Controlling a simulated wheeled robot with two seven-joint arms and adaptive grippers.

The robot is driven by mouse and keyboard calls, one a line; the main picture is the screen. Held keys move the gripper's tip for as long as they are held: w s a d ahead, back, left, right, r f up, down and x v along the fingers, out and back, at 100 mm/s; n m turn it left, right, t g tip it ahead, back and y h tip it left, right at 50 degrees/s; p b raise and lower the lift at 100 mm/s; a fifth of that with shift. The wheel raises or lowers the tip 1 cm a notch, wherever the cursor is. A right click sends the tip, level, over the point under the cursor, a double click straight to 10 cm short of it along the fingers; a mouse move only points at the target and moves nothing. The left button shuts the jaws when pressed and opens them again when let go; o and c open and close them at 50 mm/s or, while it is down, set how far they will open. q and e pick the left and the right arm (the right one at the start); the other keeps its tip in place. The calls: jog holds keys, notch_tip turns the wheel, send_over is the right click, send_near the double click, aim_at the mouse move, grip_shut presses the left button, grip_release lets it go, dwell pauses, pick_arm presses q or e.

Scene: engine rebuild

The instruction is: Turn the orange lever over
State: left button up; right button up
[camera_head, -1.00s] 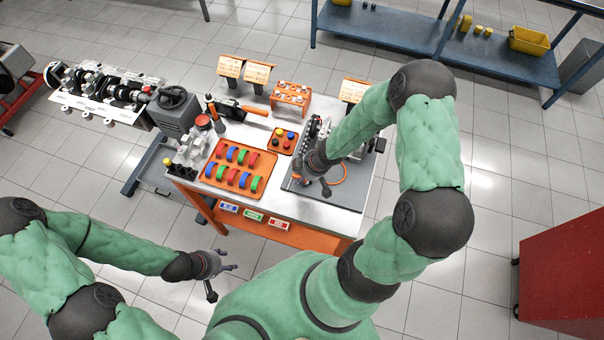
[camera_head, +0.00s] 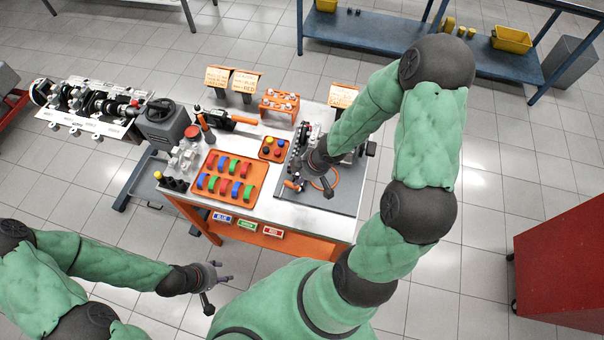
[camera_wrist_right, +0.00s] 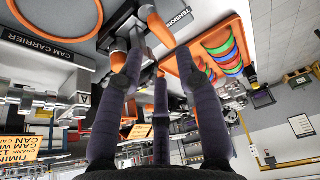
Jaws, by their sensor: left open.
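An orange lever (camera_head: 291,184) shows only as a small orange bit beside my right gripper, on the grey mat's left part. In the right wrist view an orange piece (camera_wrist_right: 158,28) beside a TENSION label is probably this lever. My right gripper (camera_head: 312,190) is low over the mat, pointing down. In the right wrist view its dark fingers (camera_wrist_right: 158,68) stand apart, with the orange piece just past their tips. I cannot tell whether they touch it. My left gripper (camera_head: 216,279) is open and empty, in front of the table, far from the lever.
The engine block (camera_head: 312,135) stands behind my right gripper, partly hidden by my arm. An orange tray (camera_head: 258,198) with coloured arcs lies to the left, and a small orange button tray (camera_head: 284,142) behind it. Orange label stands (camera_head: 217,77) line the back. The floor in front is clear.

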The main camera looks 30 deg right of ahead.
jog(key=shift+s+d+r, duration=0.1)
jog(key=shift+s+r, duration=0.1)
jog(key=shift+r, duration=0.3)
pick_arm(q)
jog(key=shift+s, duration=0.1)
pick_arm(e)
jog(key=shift+s, duration=0.15)
dwell(0.3)
